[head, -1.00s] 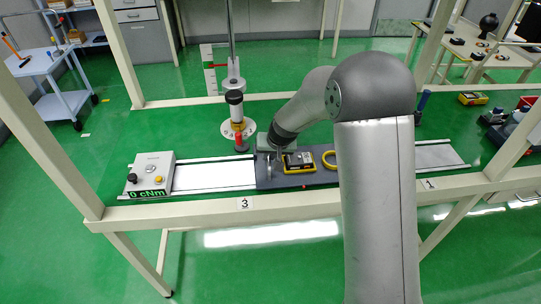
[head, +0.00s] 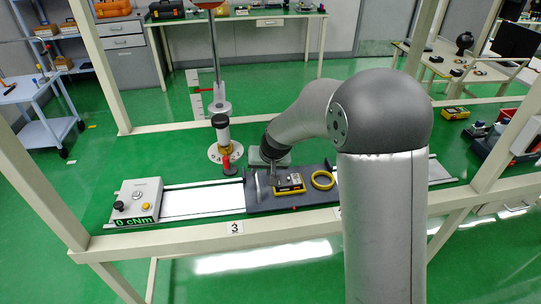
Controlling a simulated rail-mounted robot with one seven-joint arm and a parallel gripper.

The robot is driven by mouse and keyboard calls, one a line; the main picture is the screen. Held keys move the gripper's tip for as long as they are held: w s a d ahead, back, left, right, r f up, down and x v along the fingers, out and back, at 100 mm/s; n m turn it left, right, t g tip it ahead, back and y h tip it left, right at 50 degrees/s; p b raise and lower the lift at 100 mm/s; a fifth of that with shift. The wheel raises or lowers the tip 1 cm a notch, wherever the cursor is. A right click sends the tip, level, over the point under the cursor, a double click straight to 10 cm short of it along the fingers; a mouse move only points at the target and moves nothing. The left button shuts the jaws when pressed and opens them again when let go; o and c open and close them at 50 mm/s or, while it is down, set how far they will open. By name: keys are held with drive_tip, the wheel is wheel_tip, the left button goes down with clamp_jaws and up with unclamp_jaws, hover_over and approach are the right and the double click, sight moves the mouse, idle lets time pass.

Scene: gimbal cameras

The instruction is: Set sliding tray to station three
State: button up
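The sliding tray (head: 325,195) is a dark grey plate on pale rails along the bench. Its left end is just right of the label marked 3 (head: 234,227) on the front beam. An upright light-coloured handle (head: 257,186) stands near the tray's left end. A yellow and black device (head: 290,183) and a yellow ring (head: 322,180) lie on the tray. My gripper (head: 274,178) reaches down over the tray, between the handle and the device. The fingers are too small to tell whether they are open or touching anything.
A control box (head: 137,201) reading 0 cNm sits at the rails' left end. Bare rail (head: 203,199) lies between it and the tray. A vertical tool (head: 221,130) hangs behind the rails over a round disc. White frame posts (head: 82,50) stand around the bench.

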drive_tip(key=v, duration=1.2)
drive_tip(key=shift+b, duration=0.35)
